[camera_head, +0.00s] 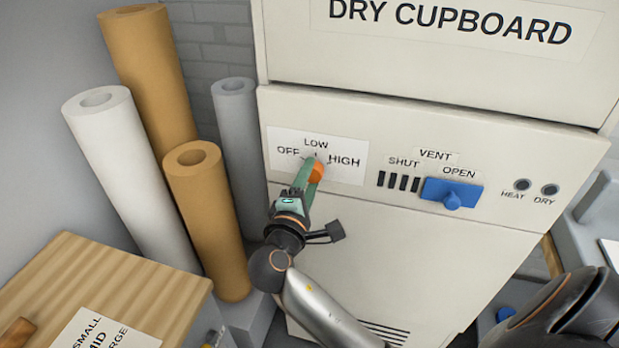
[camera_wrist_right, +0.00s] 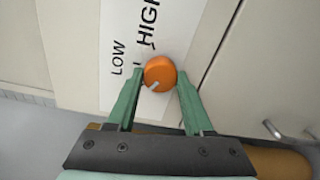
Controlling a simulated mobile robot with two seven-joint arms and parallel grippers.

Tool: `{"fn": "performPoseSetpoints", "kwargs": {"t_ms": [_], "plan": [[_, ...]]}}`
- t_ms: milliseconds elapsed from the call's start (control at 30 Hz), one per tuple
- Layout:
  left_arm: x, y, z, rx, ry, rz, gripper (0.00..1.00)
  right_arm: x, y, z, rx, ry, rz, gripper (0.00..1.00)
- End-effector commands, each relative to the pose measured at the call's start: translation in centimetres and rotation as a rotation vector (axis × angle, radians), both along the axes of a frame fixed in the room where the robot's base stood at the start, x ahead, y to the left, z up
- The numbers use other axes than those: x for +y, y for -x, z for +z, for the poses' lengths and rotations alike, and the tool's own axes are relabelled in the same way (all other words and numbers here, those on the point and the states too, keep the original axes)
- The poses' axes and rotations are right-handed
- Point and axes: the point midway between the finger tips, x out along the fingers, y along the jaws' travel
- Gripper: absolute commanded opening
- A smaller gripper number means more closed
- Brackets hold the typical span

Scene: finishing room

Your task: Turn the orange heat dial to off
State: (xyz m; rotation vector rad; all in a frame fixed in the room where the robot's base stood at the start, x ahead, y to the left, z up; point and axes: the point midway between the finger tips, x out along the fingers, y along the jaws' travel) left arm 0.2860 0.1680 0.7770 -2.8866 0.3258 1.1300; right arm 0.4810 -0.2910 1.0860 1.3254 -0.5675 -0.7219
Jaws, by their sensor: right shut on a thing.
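The orange heat dial (camera_head: 317,172) is on the white panel of the dry cupboard, below the labels OFF, LOW and HIGH. It is also in the middle of the right wrist view (camera_wrist_right: 160,72). My right gripper (camera_head: 311,165) is shut on the dial, with one green finger on each side of it in the right wrist view (camera_wrist_right: 159,78). The dial's white mark points down and left in the right wrist view, away from HIGH and toward the OFF side. The OFF label is hidden there. My left gripper is not in view.
A blue vent slider (camera_head: 450,192) sits to the right, under OPEN. Two round lamps, HEAT (camera_head: 522,184) and DRY (camera_head: 549,190), are further right. Several paper rolls (camera_head: 140,180) stand at the left, behind a wooden top (camera_head: 75,275).

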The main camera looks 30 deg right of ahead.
Motion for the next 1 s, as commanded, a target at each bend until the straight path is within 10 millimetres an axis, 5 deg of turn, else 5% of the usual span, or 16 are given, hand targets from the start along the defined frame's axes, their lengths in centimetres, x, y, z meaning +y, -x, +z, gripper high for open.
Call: {"fn": "performPoseSetpoints", "kwargs": {"t_ms": [367, 400, 633, 1000], "plan": [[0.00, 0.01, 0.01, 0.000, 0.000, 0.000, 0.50, -0.02, -0.03, 0.07, 0.003, 0.005, 0.001, 0.00], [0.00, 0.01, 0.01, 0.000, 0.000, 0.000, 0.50, -0.02, -0.03, 0.07, 0.003, 0.005, 0.001, 0.56], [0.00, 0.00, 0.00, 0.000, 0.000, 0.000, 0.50, -0.01, -0.02, 0.04, 0.003, 0.004, 0.000, 0.81], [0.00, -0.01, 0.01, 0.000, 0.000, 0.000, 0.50, -0.07, -0.08, 0.02, 0.002, 0.003, 0.000, 0.81]]}}
